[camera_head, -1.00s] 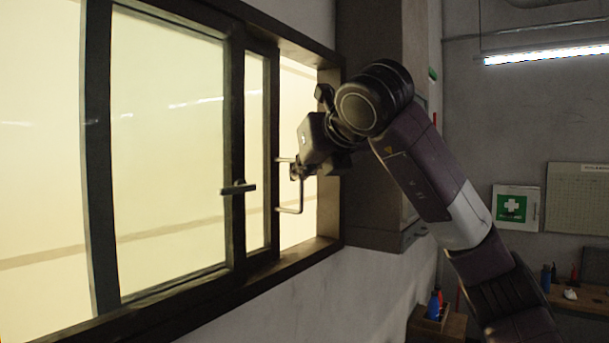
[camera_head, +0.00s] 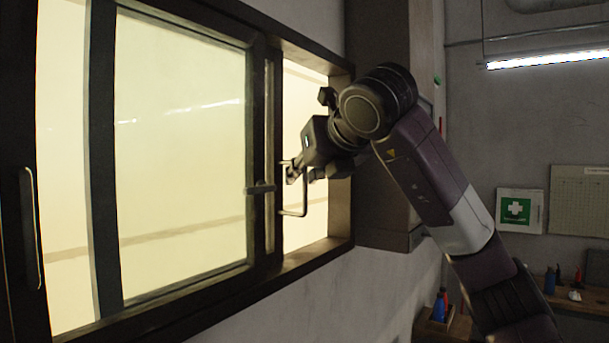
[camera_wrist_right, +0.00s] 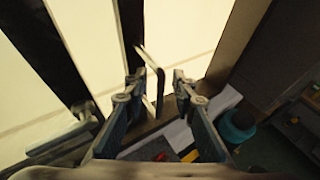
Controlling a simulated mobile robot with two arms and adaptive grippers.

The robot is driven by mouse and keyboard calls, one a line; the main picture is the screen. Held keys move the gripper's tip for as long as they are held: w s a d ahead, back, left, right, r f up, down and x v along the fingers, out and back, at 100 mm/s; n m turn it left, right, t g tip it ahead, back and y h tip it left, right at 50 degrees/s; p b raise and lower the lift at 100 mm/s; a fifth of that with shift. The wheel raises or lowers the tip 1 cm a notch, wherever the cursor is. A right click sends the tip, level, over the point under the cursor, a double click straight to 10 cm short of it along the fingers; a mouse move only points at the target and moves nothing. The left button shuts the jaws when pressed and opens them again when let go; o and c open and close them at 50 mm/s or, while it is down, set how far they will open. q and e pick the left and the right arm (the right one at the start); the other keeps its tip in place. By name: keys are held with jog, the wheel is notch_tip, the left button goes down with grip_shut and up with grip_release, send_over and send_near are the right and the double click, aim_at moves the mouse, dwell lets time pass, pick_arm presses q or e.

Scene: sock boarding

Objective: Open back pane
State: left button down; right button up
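A dark-framed window fills the left of the head view. The narrow back pane (camera_head: 270,150) shows as a thin strip behind the wide front pane (camera_head: 180,160). A D-shaped bar handle (camera_head: 294,212) sits on the back pane's dark right edge. My right gripper (camera_head: 291,174) is at the top of this handle. In the right wrist view the gripper (camera_wrist_right: 158,84) is open, with the handle bar (camera_wrist_right: 160,92) between its spread fingers. I cannot tell whether a finger touches it. My left gripper is not in view.
A lever handle (camera_head: 261,188) projects from the front pane's right stile. Another bar handle (camera_head: 30,228) is at the far left. A thick wall pillar (camera_head: 378,190) stands right of the window. A blue bottle (camera_head: 439,308) stands on a low shelf below my right arm.

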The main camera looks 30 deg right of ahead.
jog(key=shift+s+r, duration=0.1)
jog(key=shift+s, duration=0.05)
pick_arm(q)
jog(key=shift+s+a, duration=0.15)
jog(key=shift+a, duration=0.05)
pick_arm(e)
jog(key=v, duration=1.1)
jog(key=shift+s, duration=0.3)
